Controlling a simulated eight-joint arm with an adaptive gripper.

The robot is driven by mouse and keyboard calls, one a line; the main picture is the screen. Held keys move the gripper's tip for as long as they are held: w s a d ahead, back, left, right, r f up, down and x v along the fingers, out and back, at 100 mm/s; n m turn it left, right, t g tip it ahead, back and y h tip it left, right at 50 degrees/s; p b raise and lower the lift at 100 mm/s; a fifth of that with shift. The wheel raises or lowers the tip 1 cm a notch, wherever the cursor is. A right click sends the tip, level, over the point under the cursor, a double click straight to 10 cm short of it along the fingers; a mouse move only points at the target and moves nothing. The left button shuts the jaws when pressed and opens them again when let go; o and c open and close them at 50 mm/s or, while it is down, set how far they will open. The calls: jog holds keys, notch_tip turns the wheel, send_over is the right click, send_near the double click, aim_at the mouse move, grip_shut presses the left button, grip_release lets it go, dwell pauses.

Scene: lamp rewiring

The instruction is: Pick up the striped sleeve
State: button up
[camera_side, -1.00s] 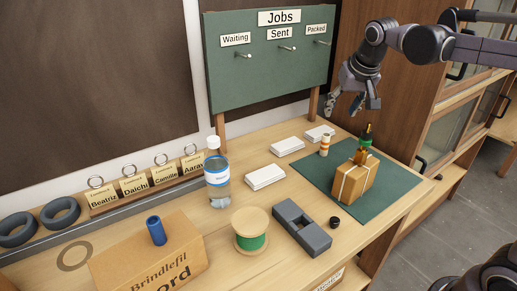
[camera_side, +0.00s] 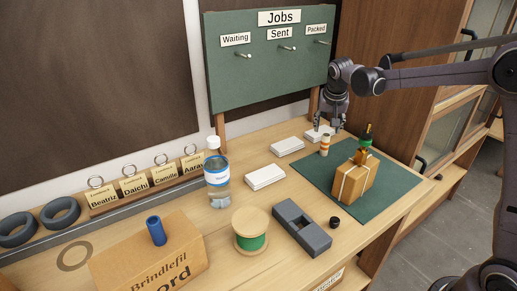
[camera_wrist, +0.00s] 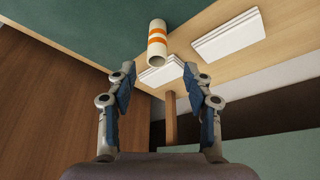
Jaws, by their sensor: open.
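The striped sleeve (camera_side: 325,146), a small cream tube with orange bands, stands upright on the back left part of the green mat (camera_side: 388,204). In the wrist view the sleeve (camera_wrist: 157,43) shows at the upper middle, beyond the fingertips, with its hollow end visible. My gripper (camera_side: 325,128) is above and just behind the sleeve in the side view, near the white stacks. In the wrist view my gripper (camera_wrist: 159,75) is open, its two fingers wide apart with nothing between them. The gap to the sleeve is hard to judge.
White stacks (camera_side: 287,146) lie to the left. The jobs board (camera_side: 265,70) stands behind on wooden posts. A grey block (camera_side: 301,228) and black cap (camera_side: 334,222) lie in front.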

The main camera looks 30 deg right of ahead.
aim_at(326, 140)
jog(key=shift+x, duration=3.85)
jog(key=shift+s, duration=0.25)
jog(key=c, duration=0.9)
